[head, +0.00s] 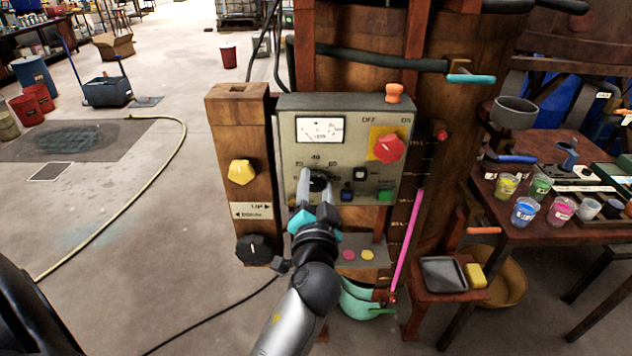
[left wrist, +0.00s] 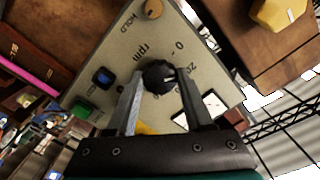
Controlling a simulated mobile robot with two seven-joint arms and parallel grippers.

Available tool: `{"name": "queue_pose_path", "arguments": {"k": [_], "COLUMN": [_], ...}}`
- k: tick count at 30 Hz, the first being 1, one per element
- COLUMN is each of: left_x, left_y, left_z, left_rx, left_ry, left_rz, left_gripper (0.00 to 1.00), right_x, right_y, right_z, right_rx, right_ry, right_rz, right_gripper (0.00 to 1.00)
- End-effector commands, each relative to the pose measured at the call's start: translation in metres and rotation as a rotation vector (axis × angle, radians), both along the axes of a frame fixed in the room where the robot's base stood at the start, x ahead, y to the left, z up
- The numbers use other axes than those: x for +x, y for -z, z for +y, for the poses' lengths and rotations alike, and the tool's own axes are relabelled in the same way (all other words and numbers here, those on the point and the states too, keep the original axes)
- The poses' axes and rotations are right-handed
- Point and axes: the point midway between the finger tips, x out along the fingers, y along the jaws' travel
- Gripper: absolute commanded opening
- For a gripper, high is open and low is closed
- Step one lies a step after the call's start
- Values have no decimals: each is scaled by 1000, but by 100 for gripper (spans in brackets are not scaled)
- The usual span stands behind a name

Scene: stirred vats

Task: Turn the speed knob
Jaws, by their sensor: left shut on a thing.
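The speed knob (head: 318,184) is a small black round knob on the grey control panel (head: 290,150), under a number scale and the white dial meter (head: 320,129). My left gripper (head: 319,190) reaches up to the panel from below and is shut on the knob. The left wrist view shows the black knob (left wrist: 158,76) between the two grey fingers, with a white pointer mark on its face and "rpm" and numbers printed around it. The fingers hide part of the scale. My right gripper is not in view.
A red knob (head: 389,149) sits on a yellow plate at the panel's upper right. Black and green buttons (head: 385,196) lie right of the speed knob. A wooden post with a yellow knob (head: 241,171) and a black knob (head: 254,249) stands left. A table with cups (head: 525,210) is at right.

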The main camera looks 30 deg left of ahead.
Motion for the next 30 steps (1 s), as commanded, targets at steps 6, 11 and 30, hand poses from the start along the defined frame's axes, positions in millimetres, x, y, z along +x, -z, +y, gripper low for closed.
{"name": "queue_pose_path", "arguments": {"k": [6, 11, 30], "left_x": [0, 0, 0], "left_y": [-2, -1, -1], "left_z": [0, 0, 0], "left_rx": [91, 125, 140], "left_ry": [-1, 0, 0], "left_rz": [53, 73, 81], "left_gripper": [0, 0, 66], "right_x": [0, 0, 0], "right_y": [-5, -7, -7], "right_z": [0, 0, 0], "right_rx": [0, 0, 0], "right_ry": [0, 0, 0], "right_rz": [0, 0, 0], "right_gripper": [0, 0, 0]}}
